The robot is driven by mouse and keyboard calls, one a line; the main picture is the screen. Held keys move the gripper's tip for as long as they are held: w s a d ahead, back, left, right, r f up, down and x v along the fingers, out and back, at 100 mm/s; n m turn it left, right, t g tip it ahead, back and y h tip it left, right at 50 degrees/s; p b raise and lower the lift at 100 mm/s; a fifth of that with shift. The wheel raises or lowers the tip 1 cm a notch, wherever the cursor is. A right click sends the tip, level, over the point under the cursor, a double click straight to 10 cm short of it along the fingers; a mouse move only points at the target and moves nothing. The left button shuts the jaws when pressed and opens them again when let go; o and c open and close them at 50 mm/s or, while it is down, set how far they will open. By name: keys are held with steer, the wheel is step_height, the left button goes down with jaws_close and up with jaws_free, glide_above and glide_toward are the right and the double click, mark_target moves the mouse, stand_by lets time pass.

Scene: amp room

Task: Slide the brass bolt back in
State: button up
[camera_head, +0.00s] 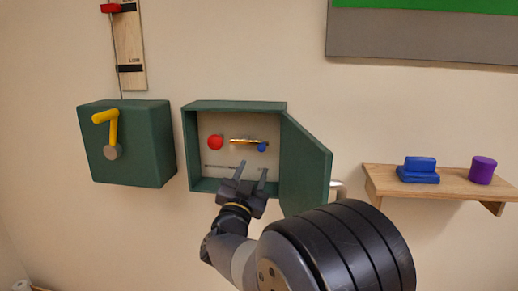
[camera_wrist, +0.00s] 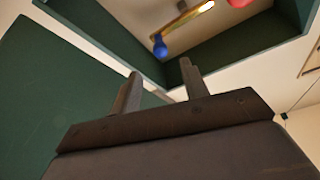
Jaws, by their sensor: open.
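The brass bolt (camera_head: 247,140) lies level on the back panel inside the open green box (camera_head: 236,106). A blue knob (camera_head: 262,148) sits at its right end. The wrist view shows the brass bolt (camera_wrist: 183,20) and the blue knob (camera_wrist: 160,46) beyond my fingers. A red round knob (camera_head: 215,142) is to the left of the bolt. My gripper (camera_head: 251,172) is open and empty, in front of the box's lower part, below the bolt and apart from it. In the wrist view my gripper (camera_wrist: 159,82) points toward the box opening.
The box's green door (camera_head: 305,165) stands open on the right, close to my arm. A closed green box with a yellow lever (camera_head: 113,125) is at left. A wooden shelf (camera_head: 440,184) at right holds a blue block (camera_head: 418,170) and a purple cylinder (camera_head: 482,170).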

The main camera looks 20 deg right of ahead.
mark_target(260, 151)
steer(key=p+x, duration=0.1)
steer(key=x, duration=0.8)
steer(key=shift+w+d+r, duration=0.2)
steer(key=shift+w, duration=0.05)
jaws_close()
